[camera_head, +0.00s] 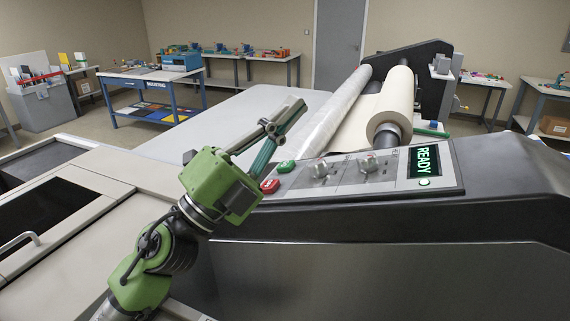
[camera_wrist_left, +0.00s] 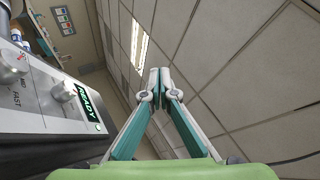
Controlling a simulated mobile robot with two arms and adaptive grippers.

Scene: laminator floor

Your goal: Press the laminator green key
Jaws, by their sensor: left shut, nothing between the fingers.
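The laminator (camera_head: 400,225) fills the right half of the head view, with a sloped control panel on top. The green key (camera_head: 286,166) sits at the panel's left end, just above the red key (camera_head: 270,186). My left gripper (camera_head: 284,116) is shut and empty, its fingers pointing up and right, above and left of the green key, apart from it in the picture. In the left wrist view the fingertips (camera_wrist_left: 160,74) meet, pointing toward the ceiling. The panel shows at the left there; the green key is not seen in that view. My right gripper is not in view.
Two knobs (camera_head: 321,169) and a display reading READY (camera_head: 424,161) are on the panel. Rolls of film (camera_head: 391,106) lie behind it. A grey flat table surface (camera_head: 230,112) extends behind my left gripper. Workbenches line the far walls.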

